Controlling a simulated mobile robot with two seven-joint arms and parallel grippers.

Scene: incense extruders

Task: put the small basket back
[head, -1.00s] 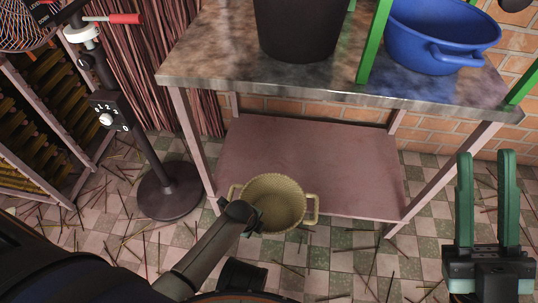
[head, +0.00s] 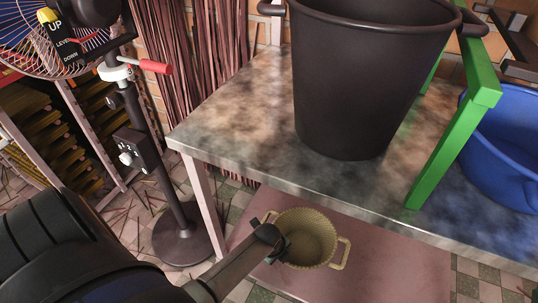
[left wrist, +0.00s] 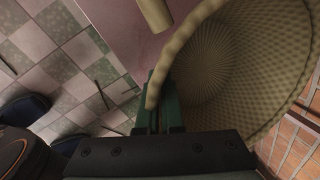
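The small basket (head: 307,238) is yellow-beige and woven, with a loop handle on its right side. It is in the lower middle of the head view, its open top facing up. My left gripper (head: 278,243) is shut on the basket's left side. The left wrist view shows the green fingers (left wrist: 160,112) close together at the rim of the basket (left wrist: 235,60), which looks tilted there. The head view shows it in front of the table's lower shelf (head: 350,285); its height above the shelf cannot be told. My right gripper is not in view.
A metal-topped table (head: 240,115) carries a large black bucket (head: 355,80), a green frame (head: 450,135) and a blue tub (head: 505,140). Its front edge lies just above the basket. A fan (head: 75,40) on a stand (head: 180,235) is at left. Thin sticks lie on the tiled floor.

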